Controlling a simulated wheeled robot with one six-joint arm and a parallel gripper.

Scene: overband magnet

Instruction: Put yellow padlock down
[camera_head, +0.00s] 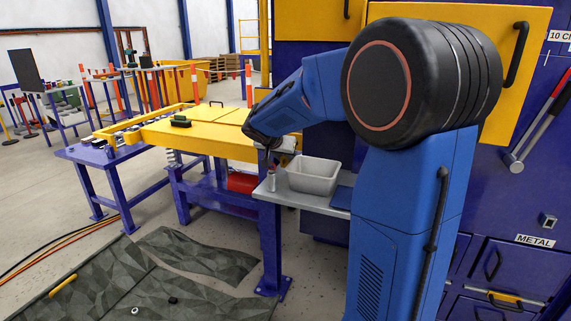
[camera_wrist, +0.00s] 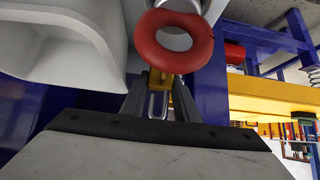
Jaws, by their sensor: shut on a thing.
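In the wrist view, the yellow padlock (camera_wrist: 159,79) sits between the fingers of my gripper (camera_wrist: 160,98). Its metal shackle shows below the yellow body, towards the palm. The gripper is shut on it. Part of the padlock is hidden behind a red ring in the picture. In the head view, my gripper (camera_head: 278,150) is above the small grey shelf (camera_head: 305,202), near the back left of the grey bin. The padlock is too small to make out there.
The open grey bin (camera_head: 314,177) stands on the shelf; it also shows at the wrist view's upper left (camera_wrist: 50,45). A small pale container (camera_head: 271,181) stands left of it. The red ring (camera_wrist: 172,43) surrounds a silver part close by. A yellow-topped table (camera_head: 195,135) lies left.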

